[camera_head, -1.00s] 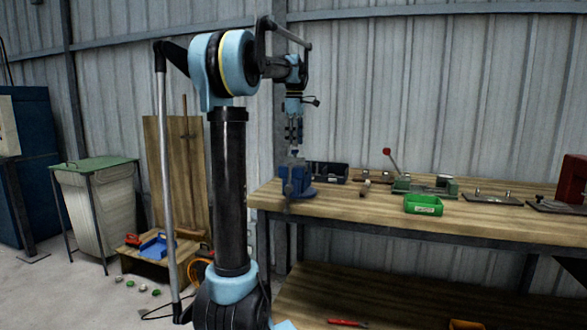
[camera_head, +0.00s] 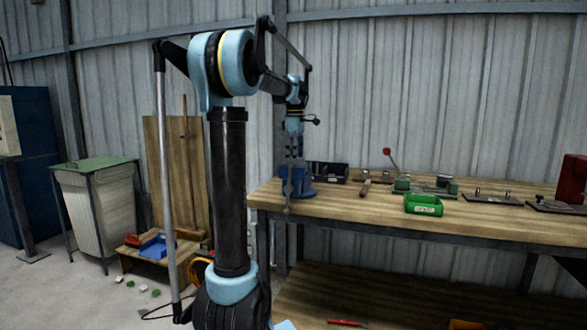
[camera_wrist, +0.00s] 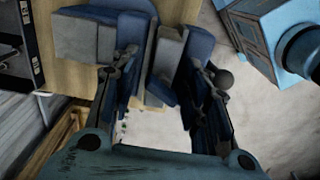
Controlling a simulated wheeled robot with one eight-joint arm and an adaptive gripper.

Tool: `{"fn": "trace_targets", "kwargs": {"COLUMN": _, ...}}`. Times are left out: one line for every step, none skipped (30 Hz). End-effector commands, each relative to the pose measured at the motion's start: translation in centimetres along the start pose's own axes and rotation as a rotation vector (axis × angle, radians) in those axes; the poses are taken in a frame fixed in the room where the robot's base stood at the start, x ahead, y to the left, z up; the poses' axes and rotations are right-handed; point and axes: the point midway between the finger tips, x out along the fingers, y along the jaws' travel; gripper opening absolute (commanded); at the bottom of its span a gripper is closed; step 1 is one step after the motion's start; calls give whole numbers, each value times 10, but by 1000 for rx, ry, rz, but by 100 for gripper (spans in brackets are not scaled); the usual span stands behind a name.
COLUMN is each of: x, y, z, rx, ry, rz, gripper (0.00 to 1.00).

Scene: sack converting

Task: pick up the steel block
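The blue vise (camera_head: 305,180) stands at the left end of the wooden workbench. My gripper (camera_head: 288,197) points down in front of it and partly hides it. In the wrist view my gripper's two fingers (camera_wrist: 168,75) are apart, with blue vise parts (camera_wrist: 130,22) beyond them. A grey block-like piece (camera_wrist: 167,48) shows between the fingertips, beside a blue jaw. It may be the steel block, but I cannot tell for certain. I see no finger closed on it. I cannot make out the steel block in the head view.
The workbench (camera_head: 400,225) carries a black bin (camera_head: 328,172), a green bin (camera_head: 423,205), a green fixture with a red-knobbed lever (camera_head: 392,160) and flat plates (camera_head: 490,198). A covered bin (camera_head: 95,195) and a low wooden stool stand on the floor at left.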

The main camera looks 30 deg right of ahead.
Motion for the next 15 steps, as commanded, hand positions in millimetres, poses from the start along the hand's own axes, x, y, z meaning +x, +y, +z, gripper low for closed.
{"fn": "trace_targets", "kwargs": {"x": 0, "y": 0, "z": 0, "rx": 0, "ry": 0, "rz": 0, "gripper": 27}}
{"fn": "trace_targets", "kwargs": {"x": 0, "y": 0, "z": 0, "rx": 0, "ry": 0, "rz": 0, "gripper": 21}}
{"fn": "trace_targets", "kwargs": {"x": 0, "y": 0, "z": 0, "rx": 0, "ry": 0, "rz": 0, "gripper": 12}}
{"fn": "trace_targets", "kwargs": {"x": 0, "y": 0, "z": 0, "rx": 0, "ry": 0, "rz": 0, "gripper": 5}}
{"fn": "trace_targets", "kwargs": {"x": 0, "y": 0, "z": 0, "rx": 0, "ry": 0, "rz": 0, "gripper": 0}}
{"fn": "trace_targets", "kwargs": {"x": 0, "y": 0, "z": 0, "rx": 0, "ry": 0, "rz": 0, "gripper": 0}}
{"fn": "trace_targets", "kwargs": {"x": 0, "y": 0, "z": 0, "rx": 0, "ry": 0, "rz": 0, "gripper": 0}}
{"fn": "trace_targets", "kwargs": {"x": 0, "y": 0, "z": 0, "rx": 0, "ry": 0, "rz": 0, "gripper": 0}}
{"fn": "trace_targets", "kwargs": {"x": 0, "y": 0, "z": 0, "rx": 0, "ry": 0, "rz": 0, "gripper": 0}}
{"fn": "trace_targets", "kwargs": {"x": 0, "y": 0, "z": 0, "rx": 0, "ry": 0, "rz": 0, "gripper": 0}}
{"fn": "trace_targets", "kwargs": {"x": 0, "y": 0, "z": 0, "rx": 0, "ry": 0, "rz": 0, "gripper": 0}}
{"fn": "trace_targets", "kwargs": {"x": 0, "y": 0, "z": 0, "rx": 0, "ry": 0, "rz": 0, "gripper": 0}}
{"fn": "trace_targets", "kwargs": {"x": 0, "y": 0, "z": 0, "rx": 0, "ry": 0, "rz": 0, "gripper": 0}}
{"fn": "trace_targets", "kwargs": {"x": 0, "y": 0, "z": 0, "rx": 0, "ry": 0, "rz": 0, "gripper": 0}}
{"fn": "trace_targets", "kwargs": {"x": 0, "y": 0, "z": 0, "rx": 0, "ry": 0, "rz": 0, "gripper": 0}}
